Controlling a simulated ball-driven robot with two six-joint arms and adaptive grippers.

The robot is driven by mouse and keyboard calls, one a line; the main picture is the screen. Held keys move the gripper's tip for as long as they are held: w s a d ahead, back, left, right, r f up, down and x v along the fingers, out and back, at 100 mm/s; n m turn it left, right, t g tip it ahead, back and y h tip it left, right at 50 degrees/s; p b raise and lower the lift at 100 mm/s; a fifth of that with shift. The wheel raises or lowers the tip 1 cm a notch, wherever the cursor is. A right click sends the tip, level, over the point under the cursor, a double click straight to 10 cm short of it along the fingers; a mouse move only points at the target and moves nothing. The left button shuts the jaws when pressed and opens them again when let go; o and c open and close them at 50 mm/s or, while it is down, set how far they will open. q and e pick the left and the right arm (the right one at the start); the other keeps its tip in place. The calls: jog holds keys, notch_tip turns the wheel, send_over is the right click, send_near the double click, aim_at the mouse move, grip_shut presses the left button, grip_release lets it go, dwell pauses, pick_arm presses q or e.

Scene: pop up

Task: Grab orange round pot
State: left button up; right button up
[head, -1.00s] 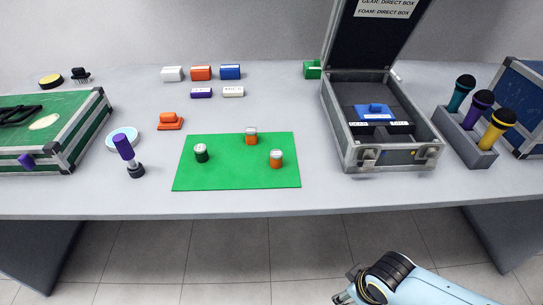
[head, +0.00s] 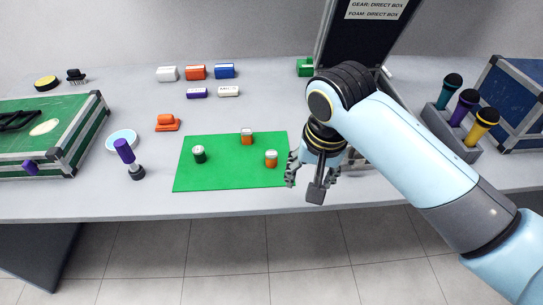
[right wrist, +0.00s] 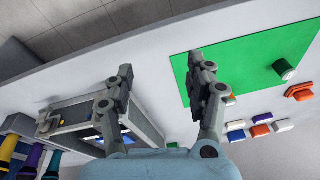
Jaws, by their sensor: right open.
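A green mat (head: 215,178) lies on the table and carries two small orange pots with pale tops. One orange pot (head: 271,159) is nearer the mat's front right, and the other orange pot (head: 246,137) is further back. A dark green pot (head: 199,154) stands at the mat's left. My right gripper (head: 312,176) is open and empty, just right of the mat and the nearer orange pot. In the right wrist view its open fingers (right wrist: 160,72) spread over bare table, and one finger hides much of the orange pots. My left gripper is not in view.
An open grey case (right wrist: 75,115) is largely hidden behind my right arm in the head view. A microphone holder (head: 450,130) stands at the right. Small coloured blocks (head: 196,72) line the back.

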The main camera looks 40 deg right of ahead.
aim_at(271, 154)
jog(key=w+d+r+m+g, duration=0.1)
jog(key=w+r+m+g, duration=0.1)
jog(key=w+m, duration=1.25)
jog(key=shift+m+y, duration=0.35)
jog(key=shift+y, duration=0.05)
jog(key=f, duration=0.3)
jog(key=w+f, duration=0.1)
jog(key=f, duration=0.1)
jog(key=shift+d+b, duration=0.2)
jog(key=shift+b, duration=0.2)
jog(key=f, duration=0.2)
jog(key=f+b, duration=0.1)
jog(key=f, duration=0.2)
jog(key=shift+s+d+f, duration=0.1)
jog(key=shift+d, duration=0.1)
jog(key=shift+c, duration=0.2)
jog(key=c, duration=1)
